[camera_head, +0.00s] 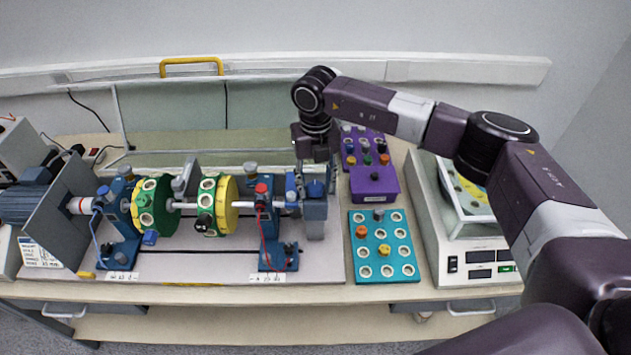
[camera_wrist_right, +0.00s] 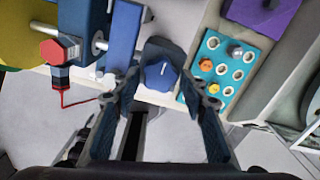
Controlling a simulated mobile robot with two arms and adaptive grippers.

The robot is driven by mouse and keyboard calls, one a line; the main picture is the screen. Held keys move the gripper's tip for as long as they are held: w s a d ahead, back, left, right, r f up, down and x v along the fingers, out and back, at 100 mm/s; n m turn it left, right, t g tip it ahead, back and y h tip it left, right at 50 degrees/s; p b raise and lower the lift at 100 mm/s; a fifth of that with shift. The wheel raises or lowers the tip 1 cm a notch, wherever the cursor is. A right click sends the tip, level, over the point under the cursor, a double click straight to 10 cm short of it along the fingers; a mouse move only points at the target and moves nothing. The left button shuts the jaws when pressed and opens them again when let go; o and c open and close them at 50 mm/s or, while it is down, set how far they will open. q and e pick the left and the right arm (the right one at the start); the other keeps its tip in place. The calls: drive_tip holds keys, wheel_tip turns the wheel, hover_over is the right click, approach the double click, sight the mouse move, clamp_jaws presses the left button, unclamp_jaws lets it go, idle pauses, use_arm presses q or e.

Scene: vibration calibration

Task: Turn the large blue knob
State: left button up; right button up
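The large blue knob (camera_wrist_right: 160,76) shows in the right wrist view, with a white line on its top and a dark mount around it. My right gripper (camera_wrist_right: 163,88) is open, with one finger on each side of the knob. I cannot tell whether the fingers touch it. In the head view my right gripper (camera_head: 316,178) points down over the right end of the shaft rig (camera_head: 152,251), and a blue patch shows between the fingers. The gripper hides most of the knob there. My left gripper is not in view.
A blue bearing stand (camera_head: 272,225) with a red-topped bolt is close to the left of the gripper. A teal board (camera_head: 386,270) and a purple box (camera_head: 375,182) lie to its right. A scale-like device (camera_head: 450,255) stands farther right. A yellow handle (camera_head: 192,62) is at the back.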

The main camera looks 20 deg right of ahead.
drive_tip(key=c, duration=0.9)
drive_tip(key=shift+f+n+b, duration=0.15)
drive_tip(key=shift+n+b, duration=0.25)
drive_tip(key=shift+b, duration=0.2)
drive_tip(key=n+b, duration=0.7)
drive_tip(key=b, duration=0.1)
drive_tip(key=shift+w+d+b, duration=0.1)
drive_tip(key=shift+d+b, duration=0.05)
drive_tip(key=shift+b, duration=0.15)
drive_tip(key=n+b, duration=0.3)
drive_tip(key=n, duration=0.1)
drive_tip(key=shift+w+n, duration=0.1)
drive_tip(key=shift+n, duration=0.3)
drive_tip(key=n+b, duration=0.1)
drive_tip(key=n, duration=0.1)
drive_tip(key=shift+n, duration=0.3)
drive_tip(key=shift+w+d+r+n+b, duration=0.15)
drive_tip(key=shift+n+b, duration=0.1)
drive_tip(key=shift+n, duration=0.4)
drive_tip(key=shift+s+a+r+n+b, duration=0.1)
drive_tip(key=shift+n+b, duration=0.15)
drive_tip(key=shift+n, duration=0.4)
drive_tip(key=o, duration=0.9)
